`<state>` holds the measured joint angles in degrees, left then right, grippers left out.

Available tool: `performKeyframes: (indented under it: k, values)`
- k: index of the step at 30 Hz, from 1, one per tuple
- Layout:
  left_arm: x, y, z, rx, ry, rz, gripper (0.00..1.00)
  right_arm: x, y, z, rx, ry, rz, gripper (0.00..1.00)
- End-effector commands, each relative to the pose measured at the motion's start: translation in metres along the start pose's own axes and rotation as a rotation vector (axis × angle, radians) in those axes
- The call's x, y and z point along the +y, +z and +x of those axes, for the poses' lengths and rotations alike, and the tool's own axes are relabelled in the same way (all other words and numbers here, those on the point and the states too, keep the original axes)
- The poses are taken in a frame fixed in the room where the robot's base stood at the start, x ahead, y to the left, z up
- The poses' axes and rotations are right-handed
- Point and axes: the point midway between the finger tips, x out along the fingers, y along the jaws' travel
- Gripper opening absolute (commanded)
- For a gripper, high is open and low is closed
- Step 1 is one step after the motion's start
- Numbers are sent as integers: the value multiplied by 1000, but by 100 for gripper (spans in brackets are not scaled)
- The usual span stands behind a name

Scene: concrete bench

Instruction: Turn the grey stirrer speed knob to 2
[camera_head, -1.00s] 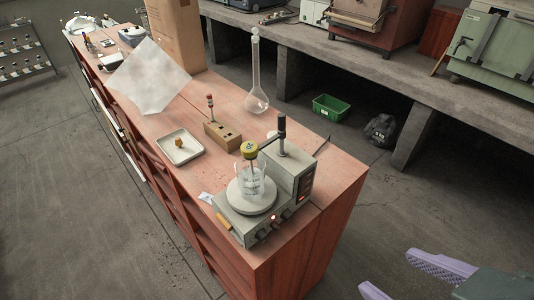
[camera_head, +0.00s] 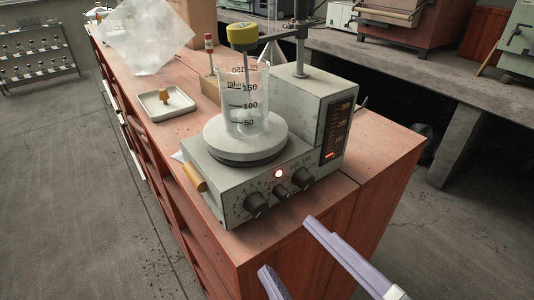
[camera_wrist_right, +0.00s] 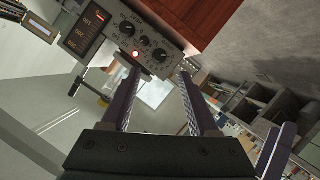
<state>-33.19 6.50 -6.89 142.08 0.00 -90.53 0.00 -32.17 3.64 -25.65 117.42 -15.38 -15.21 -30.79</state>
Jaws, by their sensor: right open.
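The stirrer hotplate (camera_head: 240,190) stands at the near end of the red bench. Its front panel has three dark round knobs: left (camera_head: 256,203), middle (camera_head: 281,191) and right (camera_head: 302,178). I cannot tell which is the grey speed knob or read their settings. The knobs also show at the top of the right wrist view, the middle one (camera_wrist_right: 144,41) between the others. My right gripper (camera_head: 290,250) has its pale purple fingers apart and empty, in front of and below the panel, touching no knob. I do not make out my left gripper.
A glass beaker (camera_head: 246,110) stands on the round plate under a yellow-topped stirrer (camera_head: 243,36). A white tray (camera_head: 167,104) with a small tan piece lies behind left. A wooden handle (camera_head: 194,177) juts from the hotplate's left side. The space before the panel is clear.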

Motion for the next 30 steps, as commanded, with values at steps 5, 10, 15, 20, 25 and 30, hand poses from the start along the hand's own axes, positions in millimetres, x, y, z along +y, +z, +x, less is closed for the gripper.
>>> performKeyframes:
  k: [5,10,15,20,25,30]
  values:
    - [-1,3,6,-2,-4,5,100,0,0,37,2,2,0,61]
    - [-2,5,12,-2,-7,8,100,0,0,64,1,1,2,61]
    - [-2,6,14,-2,-8,9,100,0,0,78,-1,0,1,61]
    - [-2,6,14,-2,-7,9,100,0,0,80,-2,-1,1,61]
    - [-2,5,14,-2,-7,9,100,0,0,80,-2,-1,1,56]
    - [-2,5,14,-2,-6,7,100,0,0,80,-1,-1,1,37]
